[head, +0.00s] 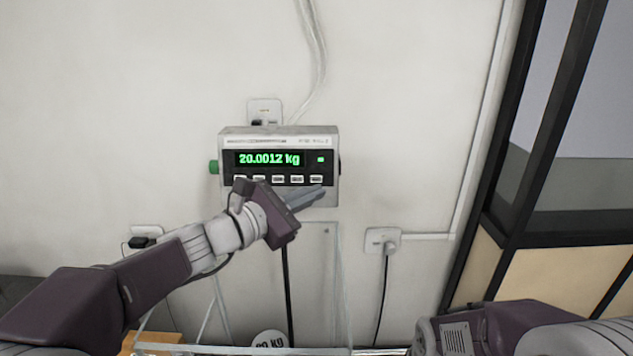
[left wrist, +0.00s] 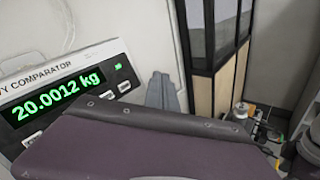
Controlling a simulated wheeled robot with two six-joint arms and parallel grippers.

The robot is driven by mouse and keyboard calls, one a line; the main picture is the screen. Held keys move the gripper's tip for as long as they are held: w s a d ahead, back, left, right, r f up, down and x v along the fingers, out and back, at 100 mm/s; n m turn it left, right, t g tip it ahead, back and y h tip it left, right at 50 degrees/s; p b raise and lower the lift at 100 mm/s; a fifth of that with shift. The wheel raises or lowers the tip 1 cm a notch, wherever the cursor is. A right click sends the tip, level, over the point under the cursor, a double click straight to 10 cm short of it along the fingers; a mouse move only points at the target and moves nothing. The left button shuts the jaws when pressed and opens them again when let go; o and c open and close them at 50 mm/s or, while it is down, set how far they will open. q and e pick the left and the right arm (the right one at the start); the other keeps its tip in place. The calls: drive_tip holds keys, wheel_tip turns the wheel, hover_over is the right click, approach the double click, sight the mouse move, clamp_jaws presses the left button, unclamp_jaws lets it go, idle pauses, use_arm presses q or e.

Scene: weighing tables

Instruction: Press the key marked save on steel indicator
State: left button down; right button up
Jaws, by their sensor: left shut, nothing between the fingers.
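The steel indicator (head: 280,141) is on the wall in the head view, with a green display reading 20.0012 kg and a row of several small keys below it. The key labels are too small to read. The indicator also shows at the left of the left wrist view (left wrist: 72,62), partly hidden by my gripper body. My left gripper (head: 322,192) is shut and empty, its fingertips just below the right end of the key row. In the left wrist view its fingers (left wrist: 162,92) point up, right of the indicator. I cannot tell if they touch it. My right gripper is not in view.
A clear glass-like enclosure (head: 338,290) stands below the indicator, with a weight marked KG (head: 269,341) at its bottom. Wall sockets (head: 382,240) with cables are on either side. A dark-framed partition (head: 500,215) stands at the right. The wall between is clear.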

sight(316, 179)
use_arm(q)
drive_tip(key=shift+w+f+p, duration=0.3)
drive_tip(key=shift+w+f, duration=0.25)
drive_tip(key=shift+w, duration=1.15)
drive_tip(key=shift+w+f+p, duration=0.25)
drive_tip(key=shift+w+f, duration=0.25)
drive_tip(key=shift+w, duration=1.25)
drive_tip(key=shift+w+f+p, duration=0.3)
drive_tip(key=shift+w+f, duration=0.25)
drive_tip(key=shift+w, duration=1.15)
drive_tip(key=shift+s+r, duration=0.1)
drive_tip(key=shift+s, duration=0.2)
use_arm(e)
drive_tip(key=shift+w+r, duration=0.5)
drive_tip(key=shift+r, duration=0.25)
use_arm(q)
drive_tip(key=shift+w, duration=0.2)
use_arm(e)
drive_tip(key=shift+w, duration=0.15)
use_arm(q)
drive_tip(key=shift+s, duration=0.15)
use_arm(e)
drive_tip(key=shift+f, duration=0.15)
